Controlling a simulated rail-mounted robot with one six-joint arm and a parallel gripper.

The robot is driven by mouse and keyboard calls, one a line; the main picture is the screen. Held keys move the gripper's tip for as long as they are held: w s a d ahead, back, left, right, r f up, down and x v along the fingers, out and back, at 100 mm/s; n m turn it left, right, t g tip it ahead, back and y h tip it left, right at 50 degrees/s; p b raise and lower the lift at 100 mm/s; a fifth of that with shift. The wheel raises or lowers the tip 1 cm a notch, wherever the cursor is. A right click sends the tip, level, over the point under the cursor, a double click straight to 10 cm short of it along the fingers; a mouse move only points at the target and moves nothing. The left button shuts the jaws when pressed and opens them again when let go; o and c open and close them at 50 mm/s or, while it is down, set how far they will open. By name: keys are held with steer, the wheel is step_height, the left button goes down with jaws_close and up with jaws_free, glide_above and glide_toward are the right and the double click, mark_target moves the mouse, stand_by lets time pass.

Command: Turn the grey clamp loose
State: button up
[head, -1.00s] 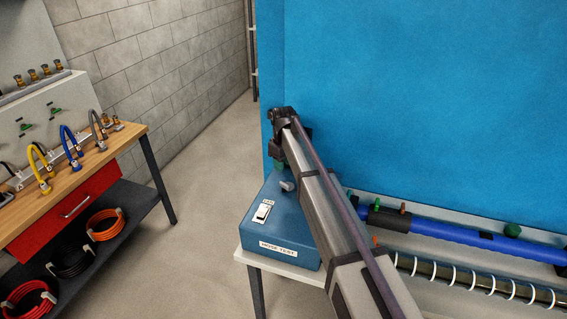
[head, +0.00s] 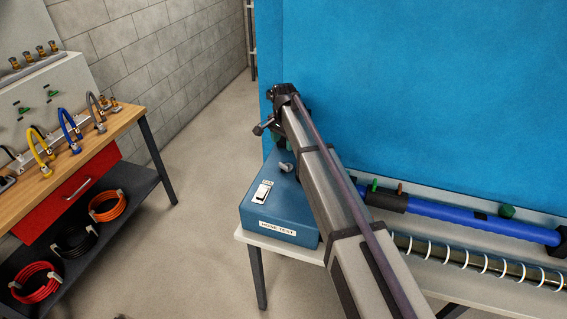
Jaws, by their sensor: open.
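A grey hose (head: 97,108) arches at the right end of the row of hoses on the wooden bench at left. A grey clamp is too small to make out at its ends. My gripper (head: 260,129) shows small and dark at the far end of my arm, above the back left of the blue hose test box. It is open, with nothing visible in it, and is well apart from the grey hose. Its fingers are hard to make out.
A yellow hose (head: 38,152) and a blue hose (head: 69,131) stand beside the grey one on the bench (head: 128,119). The blue test box (head: 257,213) has a white switch and a grey knob. Open floor separates bench and box.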

mark_target(284, 165)
step_height(284, 165, down, 11)
steer(key=b, duration=1.1)
steer(key=shift+r, duration=0.1)
steer(key=c, duration=0.6)
steer(key=n, duration=0.4)
steer(key=shift+c, duration=0.2)
steer(key=o, duration=0.6)
steer(key=shift+o, duration=0.2)
